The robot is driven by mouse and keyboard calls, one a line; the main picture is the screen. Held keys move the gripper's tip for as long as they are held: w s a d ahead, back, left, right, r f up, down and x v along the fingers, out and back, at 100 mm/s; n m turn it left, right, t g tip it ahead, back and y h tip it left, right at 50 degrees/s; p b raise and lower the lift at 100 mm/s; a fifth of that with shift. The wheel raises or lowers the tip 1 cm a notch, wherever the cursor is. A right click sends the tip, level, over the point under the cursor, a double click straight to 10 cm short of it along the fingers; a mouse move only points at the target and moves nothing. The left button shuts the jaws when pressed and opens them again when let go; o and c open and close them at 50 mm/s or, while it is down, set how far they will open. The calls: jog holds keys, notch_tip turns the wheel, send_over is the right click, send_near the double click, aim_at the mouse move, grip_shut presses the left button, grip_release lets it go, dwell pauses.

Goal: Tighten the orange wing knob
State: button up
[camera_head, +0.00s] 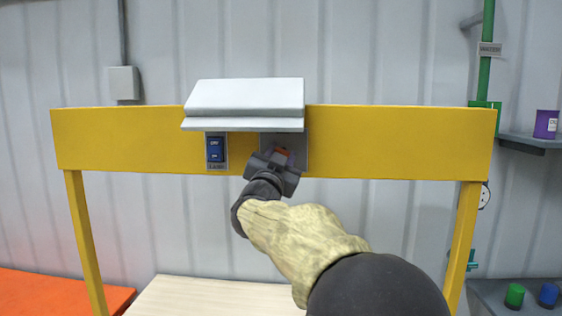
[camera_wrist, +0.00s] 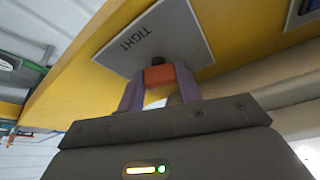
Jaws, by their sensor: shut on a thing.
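The orange wing knob (camera_wrist: 159,75) sits on a dark stem in front of a grey plate marked TIGHT (camera_wrist: 165,35). My gripper (camera_wrist: 160,90) is shut on the knob, with one purple-grey finger on each side of it in the wrist view. In the head view my gripper (camera_head: 277,165) reaches up to the plate (camera_head: 298,145) on the yellow beam, under a white hood. Only a bit of the orange knob (camera_head: 281,151) shows there, the rest being hidden by my gripper. How far the knob is turned cannot be told.
The white hood (camera_head: 245,100) juts out just above my gripper. A blue switch (camera_head: 215,149) is on the yellow beam (camera_head: 400,140) to the left. A pale wooden surface (camera_head: 210,298) lies below. A shelf (camera_head: 525,140) with a purple can (camera_head: 546,124) is at right.

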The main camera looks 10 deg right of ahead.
jog(key=shift+m, duration=0.5)
jog(key=o, duration=1)
jog(key=b+v, duration=0.7)
jog(key=v, duration=1)
jog(key=shift+s+a, duration=0.1)
jog(key=shift+a, duration=0.15)
